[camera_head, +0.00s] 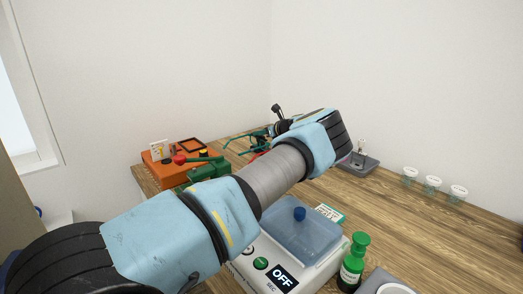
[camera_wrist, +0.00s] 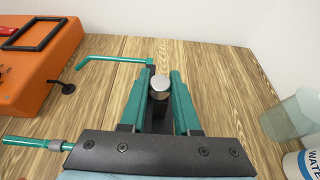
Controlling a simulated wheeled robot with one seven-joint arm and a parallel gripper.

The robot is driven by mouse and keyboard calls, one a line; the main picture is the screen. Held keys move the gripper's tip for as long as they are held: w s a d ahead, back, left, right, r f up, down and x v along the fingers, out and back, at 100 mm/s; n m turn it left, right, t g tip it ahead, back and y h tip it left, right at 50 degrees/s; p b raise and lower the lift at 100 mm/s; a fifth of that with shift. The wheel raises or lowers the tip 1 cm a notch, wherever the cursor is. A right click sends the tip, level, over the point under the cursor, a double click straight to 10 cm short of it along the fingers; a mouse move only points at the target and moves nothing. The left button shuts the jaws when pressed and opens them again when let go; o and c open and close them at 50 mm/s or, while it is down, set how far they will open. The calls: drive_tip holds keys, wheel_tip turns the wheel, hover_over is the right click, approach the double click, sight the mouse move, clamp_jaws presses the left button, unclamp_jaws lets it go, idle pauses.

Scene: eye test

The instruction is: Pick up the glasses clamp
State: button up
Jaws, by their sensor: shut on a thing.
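What I take to be the glasses clamp is a small piece with a silver round knob (camera_wrist: 160,84) on a dark post, and thin teal rods to the left. My gripper (camera_wrist: 161,104) has its fingers on both sides of the dark post below the knob and is shut on it. In the head view my gripper (camera_head: 268,134) is at the back of the table, largely hidden by my arm. Teal rods of the clamp (camera_head: 238,137) show left of it. Whether the clamp touches the table is hard to tell.
A grey stand (camera_head: 362,164) and three clear cups (camera_head: 433,185) are to the right. A device reading OFF (camera_head: 300,262) and a green bottle (camera_head: 353,262) are nearer. The back wall is close.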

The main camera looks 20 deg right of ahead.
clamp_jaws()
drive_tip(key=shift+r, duration=0.1)
idle(0.8)
